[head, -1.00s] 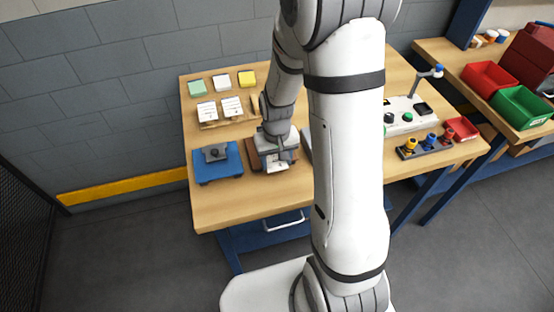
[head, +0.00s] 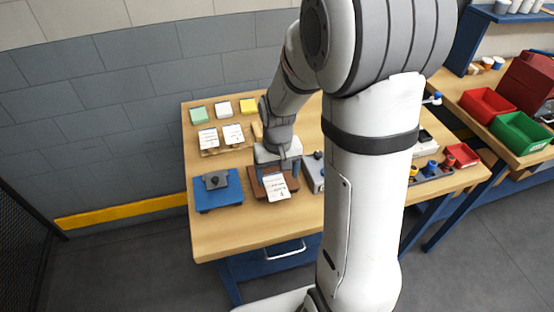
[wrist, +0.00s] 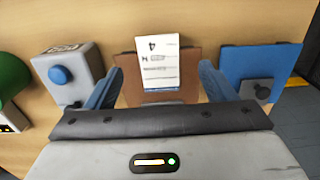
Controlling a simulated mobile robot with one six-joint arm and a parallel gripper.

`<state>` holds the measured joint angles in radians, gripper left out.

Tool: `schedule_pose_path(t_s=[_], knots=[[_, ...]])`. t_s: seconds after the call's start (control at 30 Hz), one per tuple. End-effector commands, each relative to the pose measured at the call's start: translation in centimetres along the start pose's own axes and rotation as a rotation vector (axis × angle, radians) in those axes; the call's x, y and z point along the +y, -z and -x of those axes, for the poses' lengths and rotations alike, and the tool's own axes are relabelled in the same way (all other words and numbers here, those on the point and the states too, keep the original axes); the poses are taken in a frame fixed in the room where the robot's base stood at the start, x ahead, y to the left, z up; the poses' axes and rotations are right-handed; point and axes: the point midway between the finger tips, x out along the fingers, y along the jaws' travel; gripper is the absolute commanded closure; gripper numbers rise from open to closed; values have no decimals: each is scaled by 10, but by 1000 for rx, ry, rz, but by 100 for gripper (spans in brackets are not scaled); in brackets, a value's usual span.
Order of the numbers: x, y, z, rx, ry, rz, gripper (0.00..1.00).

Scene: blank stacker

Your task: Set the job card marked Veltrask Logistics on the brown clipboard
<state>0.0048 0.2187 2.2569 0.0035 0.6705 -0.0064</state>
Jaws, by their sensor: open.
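A white printed card (head: 276,188) lies on the brown clipboard (head: 257,184), and its print is too small to read as Veltrask Logistics. The card (wrist: 158,62) also shows in the wrist view, lying over the edge of the brown clipboard (wrist: 190,75) with one end sticking out past it. My gripper (head: 283,167) is just behind the card in the head view. In the wrist view my gripper (wrist: 159,72) is open, its blue fingers apart on either side of the card and not touching it.
Two more white cards (head: 208,138) (head: 233,134) stand in a wooden rack behind. A blue board (head: 217,196) with a dark clip lies to the left. A grey box (head: 312,172) with a blue button is to the right. Coloured pads lie at the back.

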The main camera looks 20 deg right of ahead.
Motion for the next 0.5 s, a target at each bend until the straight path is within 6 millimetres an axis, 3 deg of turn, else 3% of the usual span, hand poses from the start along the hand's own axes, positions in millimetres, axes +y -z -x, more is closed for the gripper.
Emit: schedule_pose_path(t_s=[0.2, 0.37, 0.5], knots=[[0, 2, 41, 6, 0, 0, 23], [0, 0, 54, 6, 0, 0, 23], [0, -12, 72, 36, -1, 0, 23]])
